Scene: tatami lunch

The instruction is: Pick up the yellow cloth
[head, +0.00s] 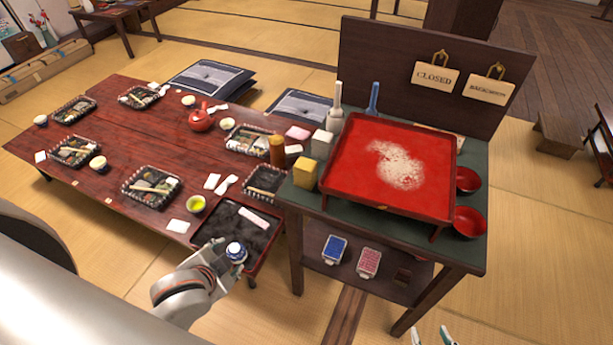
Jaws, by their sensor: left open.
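The yellow cloth (304,173) looks like a small folded block. It sits on the front left corner of the green-topped side table (345,205), beside a white block and a brown cylinder. My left gripper (232,268) is open in the lower middle, below and left of the cloth and apart from it. A blue and white lidded pot (236,251) shows right at its fingers; I cannot tell whether they touch it. My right gripper (432,338) shows only its fingertips at the bottom edge, spread apart with nothing visible between them.
A red tray (345,178) with white powder fills most of the side table, with red bowls (469,222) at its right. A dark tray (268,248) lies on the low table (125,200), which holds several bento boxes. Card decks (335,249) lie on the lower shelf.

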